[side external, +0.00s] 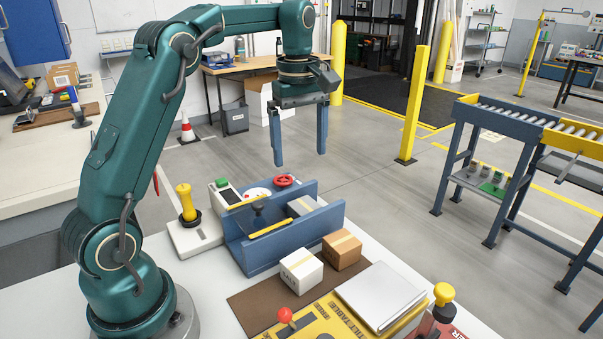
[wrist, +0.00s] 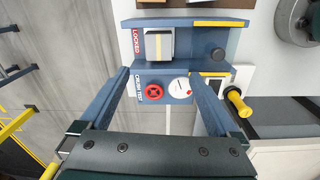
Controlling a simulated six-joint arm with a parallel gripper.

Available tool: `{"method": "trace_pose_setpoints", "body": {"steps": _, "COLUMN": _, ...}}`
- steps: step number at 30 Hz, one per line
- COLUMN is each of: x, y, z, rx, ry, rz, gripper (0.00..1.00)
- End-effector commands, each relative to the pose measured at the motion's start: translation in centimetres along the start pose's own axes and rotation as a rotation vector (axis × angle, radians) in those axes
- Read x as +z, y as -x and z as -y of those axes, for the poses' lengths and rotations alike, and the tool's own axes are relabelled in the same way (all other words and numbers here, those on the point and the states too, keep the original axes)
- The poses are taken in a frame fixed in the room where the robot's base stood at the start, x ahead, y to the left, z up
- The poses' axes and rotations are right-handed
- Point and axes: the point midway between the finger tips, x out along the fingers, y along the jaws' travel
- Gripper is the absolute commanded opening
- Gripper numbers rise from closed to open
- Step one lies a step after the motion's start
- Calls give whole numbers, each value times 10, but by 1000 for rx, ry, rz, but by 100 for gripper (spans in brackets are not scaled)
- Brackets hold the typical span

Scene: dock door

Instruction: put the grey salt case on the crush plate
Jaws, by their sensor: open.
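A grey case (side external: 302,206) with a pale tape strip sits between the two walls of a blue crush test fixture (side external: 285,253), toward its right end. In the wrist view the case (wrist: 159,45) lies in the bay beside the "LOCKED" label. Its underside, and any plate beneath it, are hidden. A dark round piece (wrist: 217,54) is in the same bay, apart from the case. My gripper (side external: 300,158) is open and empty, fingers down, above and behind the fixture. In the wrist view its fingertips (wrist: 160,75) are spread wider than the case.
A white box (side external: 301,271) and a brown box (side external: 342,250) stand in front of the fixture. A yellow tilt table (side external: 345,315) with a silver plate (side external: 381,296) is at the front. A red handwheel (side external: 284,181) and a yellow-handled lever (side external: 186,203) stand close behind and left.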

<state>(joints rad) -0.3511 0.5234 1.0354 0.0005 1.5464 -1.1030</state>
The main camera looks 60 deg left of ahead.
Motion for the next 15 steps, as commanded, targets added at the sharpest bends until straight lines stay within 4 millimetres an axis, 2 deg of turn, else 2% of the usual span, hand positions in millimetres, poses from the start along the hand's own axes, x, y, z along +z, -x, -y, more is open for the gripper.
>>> {"method": "trace_pose_setpoints", "body": {"steps": 3, "x": 24, "y": 19, "z": 14, "rx": 56, "ry": -187, "rz": -29, "gripper": 97}}
{"method": "trace_pose_setpoints", "body": {"steps": 7, "x": 52, "y": 32, "z": 35, "rx": 120, "ry": -426, "rz": -72, "gripper": 97}}
{"method": "trace_pose_setpoints", "body": {"steps": 11, "x": 77, "y": 37, "z": 61, "rx": 180, "ry": -661, "rz": -124, "gripper": 97}}
{"method": "trace_pose_setpoints", "body": {"steps": 15, "x": 101, "y": 33, "z": 92, "rx": 240, "ry": -912, "rz": -191, "gripper": 97}}
